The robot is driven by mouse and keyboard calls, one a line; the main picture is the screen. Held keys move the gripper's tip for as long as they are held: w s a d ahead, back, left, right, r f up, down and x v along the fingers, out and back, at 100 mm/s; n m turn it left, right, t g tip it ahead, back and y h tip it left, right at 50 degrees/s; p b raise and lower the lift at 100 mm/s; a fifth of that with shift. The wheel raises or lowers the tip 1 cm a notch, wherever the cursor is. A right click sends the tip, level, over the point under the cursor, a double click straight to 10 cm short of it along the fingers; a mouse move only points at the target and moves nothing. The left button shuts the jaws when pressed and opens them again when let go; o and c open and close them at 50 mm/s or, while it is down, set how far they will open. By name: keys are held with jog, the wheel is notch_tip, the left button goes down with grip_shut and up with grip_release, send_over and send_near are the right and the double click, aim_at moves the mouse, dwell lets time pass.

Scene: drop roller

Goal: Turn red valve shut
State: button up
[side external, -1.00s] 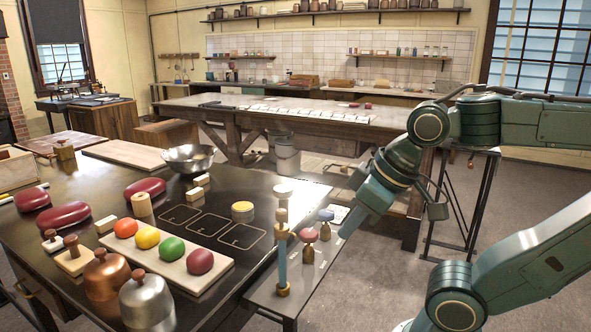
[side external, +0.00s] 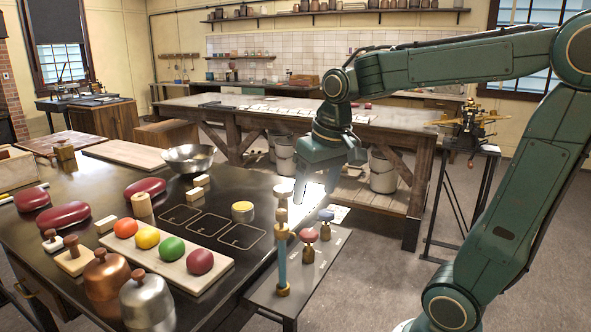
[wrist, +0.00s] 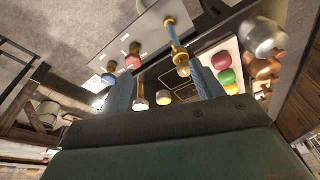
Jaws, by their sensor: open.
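The red valve (side external: 309,235) has a pinkish-red knob on a brass fitting and stands on a narrow grey panel beside the dark table. It also shows in the wrist view (wrist: 133,62), near the left finger's tip. A blue-knobbed valve (side external: 326,216) stands just behind it and also shows in the wrist view (wrist: 112,79). My gripper (wrist: 162,68) is open and empty, its two fingers spread apart. In the side view it hangs downward above and behind the valves, clear of the red knob. Its fingertips are hard to make out there against the bright glare.
A tall blue pipe with brass fittings (side external: 282,265) stands left of the red valve. The dark table (side external: 215,258) holds a board of coloured balls (side external: 165,262), copper and silver pots, and a metal bowl (side external: 188,158). A wooden workbench (side external: 400,132) stands behind.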

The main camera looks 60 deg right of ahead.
jog(key=w+d+f+m+g, duration=0.2)
jog(key=w+d+m, duration=0.1)
jog(key=w+d, duration=0.3)
jog(key=m, duration=0.2)
send_over(309, 232)
notch_tip(309, 232, down, 3)
jog(key=shift+d+f+g+y, duration=0.1)
jog(key=shift+g+y, duration=0.3)
notch_tip(309, 232, down, 14)
jog(key=shift+r, duration=0.15)
jog(key=c, duration=1)
